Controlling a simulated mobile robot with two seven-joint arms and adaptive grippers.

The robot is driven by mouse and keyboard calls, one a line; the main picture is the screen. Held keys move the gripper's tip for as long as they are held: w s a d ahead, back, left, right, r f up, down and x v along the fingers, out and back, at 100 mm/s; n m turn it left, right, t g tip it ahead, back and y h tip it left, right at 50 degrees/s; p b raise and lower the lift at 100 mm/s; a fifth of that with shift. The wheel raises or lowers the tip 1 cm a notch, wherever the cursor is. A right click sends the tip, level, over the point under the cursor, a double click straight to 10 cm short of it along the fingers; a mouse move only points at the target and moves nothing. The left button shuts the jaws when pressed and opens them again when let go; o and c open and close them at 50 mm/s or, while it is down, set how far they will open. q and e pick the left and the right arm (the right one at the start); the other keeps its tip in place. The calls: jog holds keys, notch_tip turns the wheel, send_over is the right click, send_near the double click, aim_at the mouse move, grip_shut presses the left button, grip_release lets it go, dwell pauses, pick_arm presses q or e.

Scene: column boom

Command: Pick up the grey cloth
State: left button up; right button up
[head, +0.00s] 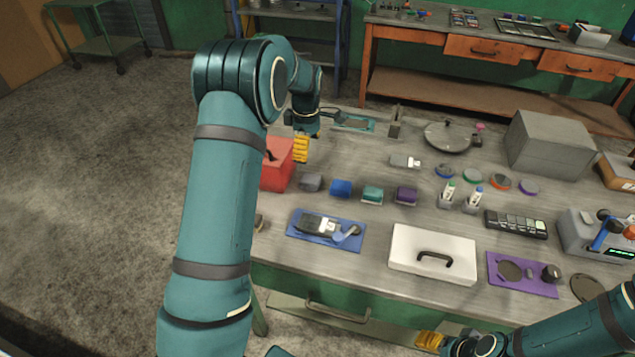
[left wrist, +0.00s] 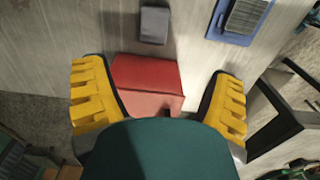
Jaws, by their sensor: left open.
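The grey cloth (head: 311,182) looks like a small folded block on the bench, at the left end of a row with blue, teal and purple ones. In the left wrist view a grey block (left wrist: 154,25), seemingly the same cloth, lies beyond the fingertips near the top. My left gripper (head: 301,149) is above the bench by the red box, behind the cloth in the head view. In the wrist view its yellow fingers (left wrist: 160,100) are spread wide, with nothing held. My right gripper (head: 430,341) is at the bench's front edge, only partly visible.
The red box (head: 276,172) stands left of the cloth, partly hidden by my left arm. The blue folded block (head: 341,188) is close on the right. A blue tray (head: 298,232) with tools and a white case (head: 408,264) lie in front.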

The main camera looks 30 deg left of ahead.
aim_at(310, 178)
pick_arm(q)
notch_tip(310, 178, down, 9)
jog(key=shift+w+b, duration=0.1)
jog(key=shift+b, duration=0.35)
jog(key=f, duration=0.5)
jog(key=shift+w+f+b, duration=0.1)
jog(key=shift+w+b, duration=0.25)
jog(key=shift+w, duration=0.05)
jog(key=c, duration=1.3)
